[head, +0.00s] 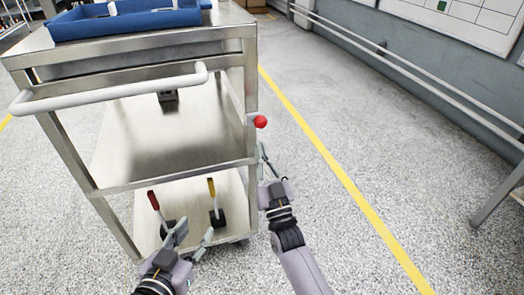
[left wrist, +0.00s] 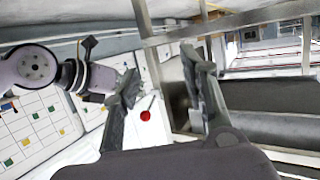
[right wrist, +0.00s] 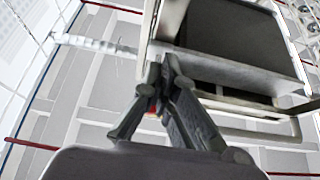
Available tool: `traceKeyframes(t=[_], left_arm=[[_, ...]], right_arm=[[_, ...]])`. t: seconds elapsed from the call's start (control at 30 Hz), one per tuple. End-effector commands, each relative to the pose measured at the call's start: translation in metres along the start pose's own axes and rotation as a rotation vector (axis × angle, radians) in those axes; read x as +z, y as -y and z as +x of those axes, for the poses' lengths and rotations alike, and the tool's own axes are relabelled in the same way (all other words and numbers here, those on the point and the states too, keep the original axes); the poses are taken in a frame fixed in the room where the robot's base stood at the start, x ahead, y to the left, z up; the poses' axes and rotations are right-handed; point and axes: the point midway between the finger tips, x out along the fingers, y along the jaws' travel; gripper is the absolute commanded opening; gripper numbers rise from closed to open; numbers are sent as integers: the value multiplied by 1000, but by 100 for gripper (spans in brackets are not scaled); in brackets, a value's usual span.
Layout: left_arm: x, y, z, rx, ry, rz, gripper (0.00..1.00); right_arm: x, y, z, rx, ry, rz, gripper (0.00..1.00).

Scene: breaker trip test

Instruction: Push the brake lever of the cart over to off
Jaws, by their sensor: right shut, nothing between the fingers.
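The cart (head: 150,65) is a metal trolley at the left of the head view. A red ball knob (head: 261,122), which looks like the brake lever's end, sticks out at its right-hand post. The knob also shows in the left wrist view (left wrist: 145,115) on a thin stem. My right gripper (head: 263,148) is shut and empty, just below the knob; whether it touches the lever cannot be told. In the right wrist view its fingertips (right wrist: 161,62) meet, with a bit of red behind them. My left gripper (head: 197,229) is open and empty, low in front of the bottom shelf.
A red-handled lever (head: 153,200) and a yellow-handled one (head: 212,188) stand in dark bases at the bottom shelf. A white push handle (head: 110,88) crosses the cart's front. A blue tray (head: 120,25) sits on top. Floor right of the cart is clear to the yellow line (head: 340,172).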

Motion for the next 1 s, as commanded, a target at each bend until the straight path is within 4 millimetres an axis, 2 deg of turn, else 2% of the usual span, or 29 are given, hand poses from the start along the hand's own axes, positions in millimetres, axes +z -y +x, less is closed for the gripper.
traceKeyframes(t=[0.33, 0.53, 1.0], left_arm=[[30, 5, -9, -12, 166, 1, 40], [41, 7, -13, -16, 226, 0, 40], [45, 8, -14, -17, 241, 0, 40]], right_arm=[[-1, 0, -35, 0, 2, 0, 0], [0, 0, -52, 0, 2, 0, 0], [0, 0, -56, 0, 0, 0, 0]])
